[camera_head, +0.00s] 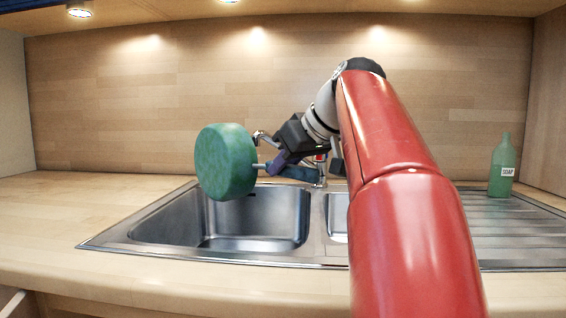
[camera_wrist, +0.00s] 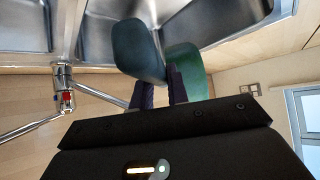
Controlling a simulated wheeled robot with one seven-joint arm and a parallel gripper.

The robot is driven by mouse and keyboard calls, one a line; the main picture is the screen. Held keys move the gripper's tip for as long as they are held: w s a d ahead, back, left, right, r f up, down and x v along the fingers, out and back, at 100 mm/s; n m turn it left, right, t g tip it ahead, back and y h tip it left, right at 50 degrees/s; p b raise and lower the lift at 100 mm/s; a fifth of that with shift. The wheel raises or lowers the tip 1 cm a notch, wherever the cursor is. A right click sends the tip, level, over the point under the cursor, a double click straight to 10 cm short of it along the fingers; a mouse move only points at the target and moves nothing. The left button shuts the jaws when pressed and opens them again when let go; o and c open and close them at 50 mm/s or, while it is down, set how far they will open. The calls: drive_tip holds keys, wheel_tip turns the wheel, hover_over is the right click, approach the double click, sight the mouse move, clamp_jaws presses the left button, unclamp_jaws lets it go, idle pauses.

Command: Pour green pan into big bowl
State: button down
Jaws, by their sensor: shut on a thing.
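The green pan (camera_head: 225,162) is tipped on its side in the air above the left part of the sink's big bowl (camera_head: 255,222). A closed green face shows to the head camera; the opening and any contents are hidden. My gripper (camera_head: 281,162) is shut on the pan's dark blue handle (camera_head: 296,172), to the right of the pan. In the wrist view the purple fingers (camera_wrist: 162,84) hold the handle (camera_wrist: 138,50), with the green pan (camera_wrist: 190,68) partly hidden beyond.
The sink has a smaller bowl (camera_head: 338,215) to the right, partly hidden by my arm. The tap (camera_head: 320,175) stands behind, close to my gripper; it also shows in the wrist view (camera_wrist: 65,90). A green soap bottle (camera_head: 502,168) stands at right. The left counter (camera_head: 80,215) is clear.

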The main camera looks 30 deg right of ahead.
drive_tip(key=shift+w+d+m+g+y+p, duration=0.15)
drive_tip(key=shift+d+m+y+p, duration=0.25)
drive_tip(key=shift+p, duration=0.45)
drive_tip(key=shift+w+d+m+g+y+p, duration=0.1)
drive_tip(key=shift+d+m+g+y+p, duration=0.1)
drive_tip(key=shift+d+y+p, duration=0.5)
idle(2.1)
drive_tip(key=shift+w+d+f, duration=0.1)
drive_tip(key=shift+d+f, duration=0.1)
drive_tip(key=shift+f, duration=0.05)
drive_tip(key=shift+d+m+y, duration=0.1)
drive_tip(key=shift+m+y, duration=0.2)
idle(1.0)
drive_tip(key=shift+w+d+f, duration=0.1)
drive_tip(key=shift+d+f, duration=0.1)
drive_tip(key=shift+d, duration=0.15)
drive_tip(key=shift+y, duration=0.3)
idle(1.5)
